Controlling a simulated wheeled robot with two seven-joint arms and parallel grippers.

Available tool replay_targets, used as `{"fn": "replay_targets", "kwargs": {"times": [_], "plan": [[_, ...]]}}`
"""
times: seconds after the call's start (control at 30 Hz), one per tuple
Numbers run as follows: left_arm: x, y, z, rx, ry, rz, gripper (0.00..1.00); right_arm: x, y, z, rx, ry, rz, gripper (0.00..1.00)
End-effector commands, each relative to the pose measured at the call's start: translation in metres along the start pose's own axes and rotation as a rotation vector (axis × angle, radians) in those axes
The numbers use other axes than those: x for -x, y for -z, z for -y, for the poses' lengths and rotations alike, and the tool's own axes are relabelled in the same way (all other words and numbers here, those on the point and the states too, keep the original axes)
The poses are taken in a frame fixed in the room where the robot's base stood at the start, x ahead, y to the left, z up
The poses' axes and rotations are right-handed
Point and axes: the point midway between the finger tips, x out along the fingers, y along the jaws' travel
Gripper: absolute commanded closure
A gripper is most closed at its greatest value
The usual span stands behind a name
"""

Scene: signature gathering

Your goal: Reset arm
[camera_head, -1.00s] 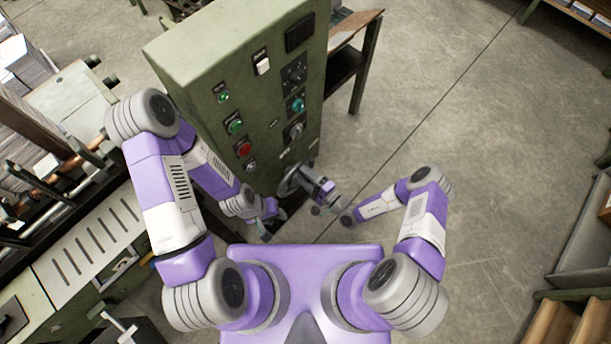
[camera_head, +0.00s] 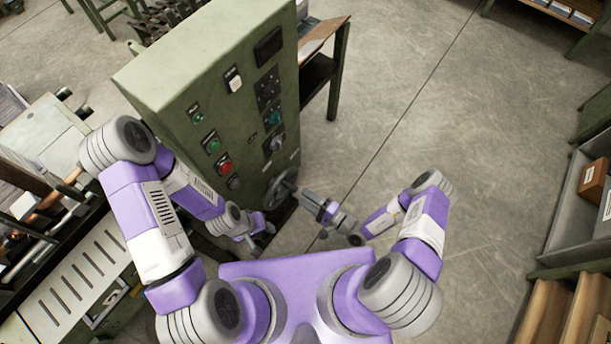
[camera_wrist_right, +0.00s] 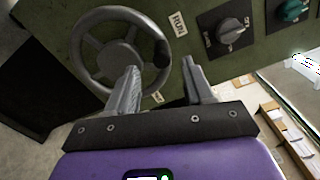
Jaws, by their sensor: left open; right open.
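My right gripper (camera_head: 306,192) is in front of the handwheel (camera_head: 283,187) low on the green control cabinet. In the right wrist view its two fingers (camera_wrist_right: 162,66) are apart with nothing between them. The grey handwheel (camera_wrist_right: 88,48) with its dark knob shows behind and left of the fingers there. I cannot tell the exact gap to the wheel. My left gripper (camera_head: 258,250) hangs low near the cabinet's base, left of my body. It is open and small in view, and I see nothing held in it.
The green cabinet (camera_head: 190,75) with buttons and knobs stands close ahead. A machine bench (camera_head: 75,290) is close on the left. A wooden-topped table (camera_head: 322,35) stands behind the cabinet. Shelving with a cardboard box (camera_head: 592,180) is at the right edge. The floor (camera_head: 450,120) ahead right is clear.

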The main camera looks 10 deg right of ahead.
Motion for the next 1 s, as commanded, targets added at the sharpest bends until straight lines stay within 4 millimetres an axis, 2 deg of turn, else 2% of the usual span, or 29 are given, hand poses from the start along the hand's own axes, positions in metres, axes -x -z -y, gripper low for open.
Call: {"fn": "replay_targets", "kwargs": {"times": [0.23, 0.33, 0.43, 0.53, 0.6, 0.7, 0.8, 0.9, 1.0], "plan": [[0.000, 0.000, 0.000, 0.000, 0.000, 0.000, 0.60, 0.000, 0.000, 0.000, 0.000, -0.001, 0.001, 0.48], [0.001, 0.000, 0.000, 0.000, 0.000, 0.000, 0.60, -0.002, -0.008, 0.001, -0.022, -0.018, 0.038, 0.48], [0.004, 0.000, -0.001, 0.000, 0.000, 0.000, 0.60, -0.004, -0.033, 0.001, -0.089, -0.087, 0.154, 0.48], [0.007, 0.000, -0.003, 0.000, 0.000, 0.000, 0.60, 0.001, -0.073, -0.001, -0.188, -0.235, 0.331, 0.48], [0.010, -0.001, -0.004, 0.000, 0.000, 0.000, 0.60, 0.011, -0.102, -0.005, -0.247, -0.382, 0.451, 0.48], [0.015, -0.001, -0.005, 0.000, 0.000, 0.000, 0.60, 0.035, -0.132, -0.013, -0.294, -0.618, 0.570, 0.48], [0.019, -0.001, -0.007, 0.000, 0.000, 0.000, 0.60, 0.062, -0.146, -0.020, -0.286, -0.862, 0.620, 0.48], [0.022, -0.001, -0.008, 0.000, 0.000, 0.000, 0.60, 0.087, -0.144, -0.025, -0.222, -1.087, 0.595, 0.48], [0.021, -0.001, -0.008, 0.000, 0.000, 0.000, 0.60, 0.104, -0.125, -0.026, -0.098, -1.261, 0.506, 0.48]]}}
